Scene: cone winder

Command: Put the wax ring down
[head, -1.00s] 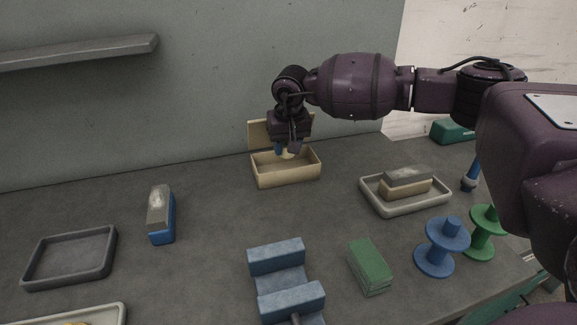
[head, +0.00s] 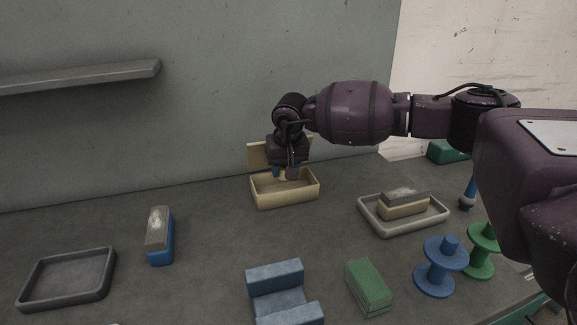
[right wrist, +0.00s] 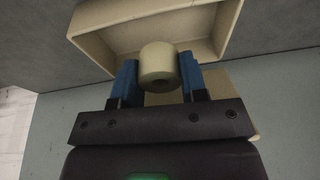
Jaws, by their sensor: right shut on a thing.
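My right gripper (head: 285,173) reaches down into the open tan box (head: 290,197) near the back wall. In the right wrist view, its two blue fingers (right wrist: 160,82) are shut on a cream wax ring (right wrist: 158,62). The ring is at the mouth of the tan box, which also shows in the right wrist view (right wrist: 228,22). I cannot tell whether the ring touches the box floor. In the head view the fingers and the box front hide most of the ring. My left gripper is not in view.
A tan lid or panel (head: 257,155) stands behind the box. A grey tray (head: 22,295) and a blue-grey brush-like block (head: 160,240) lie left. A blue cradle (head: 275,277), a green block (head: 368,286), a pale tray (head: 371,220) with a block, and blue (head: 436,280) and green spools (head: 482,262) stand right and front.

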